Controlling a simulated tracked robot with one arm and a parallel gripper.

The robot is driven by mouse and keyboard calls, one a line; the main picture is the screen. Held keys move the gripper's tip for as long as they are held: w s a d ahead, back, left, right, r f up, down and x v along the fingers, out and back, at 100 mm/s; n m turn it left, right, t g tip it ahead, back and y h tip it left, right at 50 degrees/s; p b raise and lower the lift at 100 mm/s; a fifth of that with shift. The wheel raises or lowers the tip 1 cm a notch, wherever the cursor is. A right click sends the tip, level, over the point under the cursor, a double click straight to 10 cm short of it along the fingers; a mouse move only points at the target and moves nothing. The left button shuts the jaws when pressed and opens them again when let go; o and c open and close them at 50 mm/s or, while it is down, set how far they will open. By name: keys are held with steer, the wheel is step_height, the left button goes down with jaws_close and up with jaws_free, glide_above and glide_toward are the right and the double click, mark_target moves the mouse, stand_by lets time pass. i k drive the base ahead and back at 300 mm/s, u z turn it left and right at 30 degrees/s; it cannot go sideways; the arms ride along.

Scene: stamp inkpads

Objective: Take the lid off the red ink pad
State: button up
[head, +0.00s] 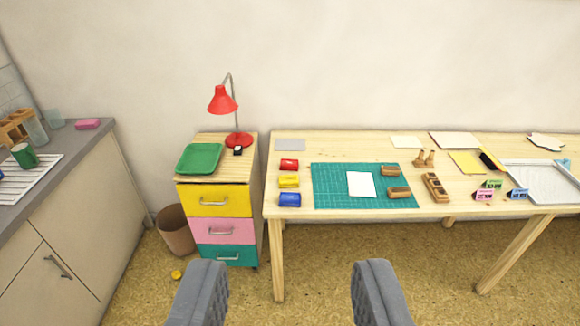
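The red ink pad (289,164) is a small red box on the left part of the wooden table, at the back of a column of pads. A yellow pad (289,181) and a blue pad (290,199) sit in front of it. The red pad looks closed, but it is too small to make out its lid edge. My gripper (288,292) is open and empty, its two grey fingers wide apart at the bottom of the view. It is well short of the table, above the floor in the picture.
A green cutting mat (330,199) with a white sheet (361,184) lies right of the pads. A grey plate (290,145) lies behind them. A drawer cabinet (220,201) with a red lamp (223,100) stands left of the table (450,210). The floor (330,270) before the table looks clear.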

mark_target(285, 163)
steer(key=z, duration=0.25)
steer(key=i, duration=0.4)
steer(key=z, duration=0.7)
steer(key=i, duration=1.5)
steer(key=u, duration=0.45)
